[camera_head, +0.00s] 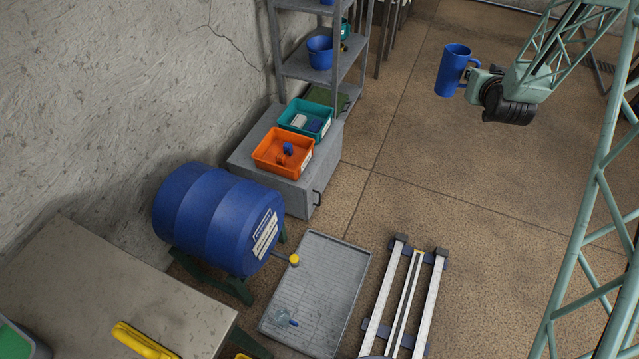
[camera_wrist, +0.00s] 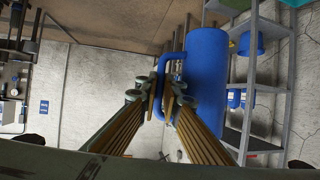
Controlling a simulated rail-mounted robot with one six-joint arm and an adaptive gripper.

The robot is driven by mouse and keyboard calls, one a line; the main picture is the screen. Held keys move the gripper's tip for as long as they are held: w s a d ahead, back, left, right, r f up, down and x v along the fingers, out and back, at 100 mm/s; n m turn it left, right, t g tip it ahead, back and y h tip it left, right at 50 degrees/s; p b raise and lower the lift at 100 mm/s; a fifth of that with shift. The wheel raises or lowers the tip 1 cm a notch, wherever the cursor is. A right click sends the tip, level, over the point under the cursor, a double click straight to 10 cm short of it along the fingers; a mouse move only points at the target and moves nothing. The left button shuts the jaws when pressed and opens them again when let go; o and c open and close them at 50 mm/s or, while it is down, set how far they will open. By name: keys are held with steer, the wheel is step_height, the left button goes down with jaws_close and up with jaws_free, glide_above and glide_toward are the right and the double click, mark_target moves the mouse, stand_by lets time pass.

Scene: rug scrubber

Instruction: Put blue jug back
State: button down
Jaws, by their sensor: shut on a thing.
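A tall blue jug (camera_head: 452,70) with a side handle is held in the air at the upper right of the head view. My gripper (camera_head: 472,78) is at its right side, shut on the handle. In the wrist view the jug (camera_wrist: 206,75) stands just right of my gripper (camera_wrist: 164,100), whose fingers close around the handle. The jug looks nearly upright, clear of the floor and apart from the shelf. The inside of the jug cannot be seen.
A grey shelf rack (camera_head: 350,62) with a blue bucket (camera_head: 320,52) stands against the wall. A grey cabinet (camera_head: 305,190) bears orange (camera_head: 262,160) and teal (camera_head: 290,118) trays. A blue barrel (camera_head: 215,218), a drain tray (camera_head: 335,265) and rails (camera_head: 437,290) lie nearer. Open floor lies below the jug.

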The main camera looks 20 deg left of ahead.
steer(key=s+a+f+n+g+y+b, duration=0.15)
steer(key=a+f, duration=0.45)
steer(key=f, duration=0.9)
steer(key=s+a+f+n+y+b, duration=0.1)
steer(key=s+a+f+n+y, duration=0.15)
steer(key=a+f, duration=0.75)
steer(key=s+a+f+n+g+y+b, duration=0.1)
steer(key=s+a+f+y, duration=0.1)
steer(key=f, duration=1.7)
steer(key=s+a+f+n+g+y, duration=0.1)
steer(key=s+a+f, duration=0.2)
steer(key=s+f, duration=0.8)
steer(key=s+a+f+n+g+y+b, duration=0.1)
steer(key=s+a+f, duration=0.3)
steer(key=s+f, duration=0.8)
steer(key=s+a+f+n+g+y+b, duration=0.1)
steer(key=s+a+f+n, duration=0.1)
steer(key=s+f, duration=0.9)
step_height(320, 180, down, 2)
steer(key=shift+s+a+f, duration=0.1)
steer(key=shift+s+a, duration=0.05)
steer(key=shift+a, duration=0.7)
steer(key=shift+b, duration=0.3)
steer(key=w+a+f+b, duration=0.1)
steer(key=w+a+b, duration=0.3)
steer(key=w, duration=1)
steer(key=a, duration=0.3)
steer(key=shift+w+f, duration=0.2)
steer(key=shift+w, duration=0.05)
